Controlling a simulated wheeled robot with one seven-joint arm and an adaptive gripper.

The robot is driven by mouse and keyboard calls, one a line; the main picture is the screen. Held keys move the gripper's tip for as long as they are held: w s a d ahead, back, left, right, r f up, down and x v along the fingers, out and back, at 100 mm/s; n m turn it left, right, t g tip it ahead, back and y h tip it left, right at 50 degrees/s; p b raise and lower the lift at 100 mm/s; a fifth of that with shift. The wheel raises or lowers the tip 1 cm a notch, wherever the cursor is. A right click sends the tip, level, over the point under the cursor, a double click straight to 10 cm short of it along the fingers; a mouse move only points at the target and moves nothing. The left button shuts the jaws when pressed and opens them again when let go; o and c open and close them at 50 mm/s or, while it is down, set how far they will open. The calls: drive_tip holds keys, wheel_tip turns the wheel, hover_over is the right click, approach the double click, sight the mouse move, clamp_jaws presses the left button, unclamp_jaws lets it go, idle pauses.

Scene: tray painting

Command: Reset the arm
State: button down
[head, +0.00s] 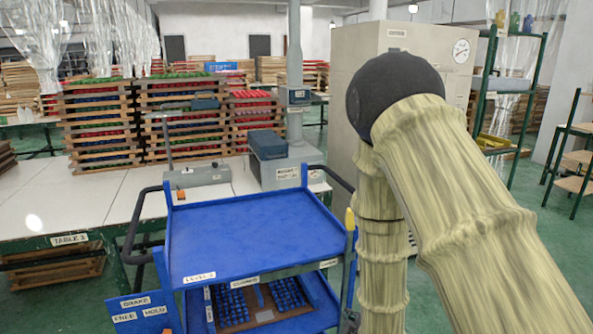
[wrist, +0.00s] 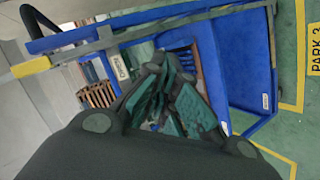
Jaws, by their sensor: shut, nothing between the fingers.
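My arm, in a pale yellow sleeve with a dark joint, fills the right side of the head view. My gripper is hidden there. In the wrist view my gripper (wrist: 165,85) shows its dark green fingers, shut and with nothing between them. It points towards the blue cart (wrist: 245,60), which appears turned on its side in that view. I cannot tell the distance between the fingers and the cart.
The blue cart (head: 250,235) has a bare top tray and a lower shelf with blue parts. Behind it, the white table (head: 75,200) carries stacked wooden trays (head: 100,120) and a grey-blue device (head: 267,145). A large cabinet (head: 345,80) stands behind my arm.

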drive_tip(key=s+d+f+m+g+p, duration=0.1)
drive_tip(key=s+d+f+m+g, duration=0.3)
drive_tip(key=s+f, duration=0.65)
drive_tip(key=s+d+f+m+g+p, duration=0.1)
drive_tip(key=s+f+m+g, duration=0.3)
drive_tip(key=s, duration=0.9)
drive_tip(key=s+d+f+m+g+p, duration=0.1)
drive_tip(key=s+f+m+g, duration=0.3)
drive_tip(key=s+f, duration=0.4)
drive_tip(key=s+d+m, duration=0.1)
drive_tip(key=s, duration=0.5)
drive_tip(key=shift+s+g, duration=0.15)
drive_tip(key=shift+g, duration=0.15)
